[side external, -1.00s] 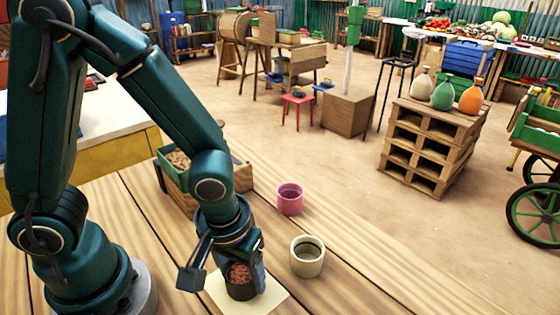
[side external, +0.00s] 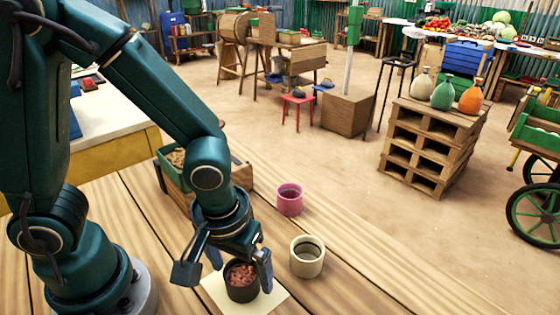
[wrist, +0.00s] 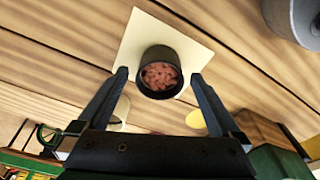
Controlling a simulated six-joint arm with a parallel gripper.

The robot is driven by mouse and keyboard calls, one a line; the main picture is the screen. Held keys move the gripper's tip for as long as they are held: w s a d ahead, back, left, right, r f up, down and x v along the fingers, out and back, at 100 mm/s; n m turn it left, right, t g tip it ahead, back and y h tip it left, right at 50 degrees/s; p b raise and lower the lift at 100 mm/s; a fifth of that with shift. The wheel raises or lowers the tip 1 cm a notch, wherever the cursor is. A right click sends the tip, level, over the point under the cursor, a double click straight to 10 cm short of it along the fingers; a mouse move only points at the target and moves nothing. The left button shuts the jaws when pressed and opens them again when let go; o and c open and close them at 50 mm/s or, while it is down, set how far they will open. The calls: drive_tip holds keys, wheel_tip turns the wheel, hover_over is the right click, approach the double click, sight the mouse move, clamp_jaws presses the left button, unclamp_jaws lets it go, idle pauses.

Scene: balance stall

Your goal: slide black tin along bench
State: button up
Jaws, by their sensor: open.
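The black tin (side external: 241,283) stands upright on a pale square sheet (side external: 274,297) on the wooden bench (side external: 350,295). Reddish-brown pieces fill it. In the wrist view the black tin (wrist: 160,78) sits just beyond and between the fingertips, with the pale sheet (wrist: 137,32) around it. My gripper (side external: 224,265) is open, its fingers above and to either side of the tin. In the wrist view my gripper (wrist: 160,73) shows both fingers apart with nothing between them touching the tin.
A cream cup (side external: 307,262) stands just right of the sheet, and a pink cup (side external: 290,203) stands farther back. A green-rimmed wooden box (side external: 175,185) of brown pieces is behind my wrist. Bare bench lies to the right of the cream cup.

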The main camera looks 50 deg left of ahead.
drive_tip(key=shift+s+r, duration=0.2)
drive_tip(key=shift+r, duration=1.45)
drive_tip(key=shift+w, duration=0.1)
drive_tip(key=s+a+r+m+t, duration=0.2)
drive_tip(key=a+r+m+t, duration=0.2)
drive_tip(key=r, duration=0.5)
drive_tip(key=shift+s+a+r+m+h, duration=0.15)
drive_tip(key=shift+a+r+m+h, duration=0.2)
drive_tip(key=shift+a, duration=0.9)
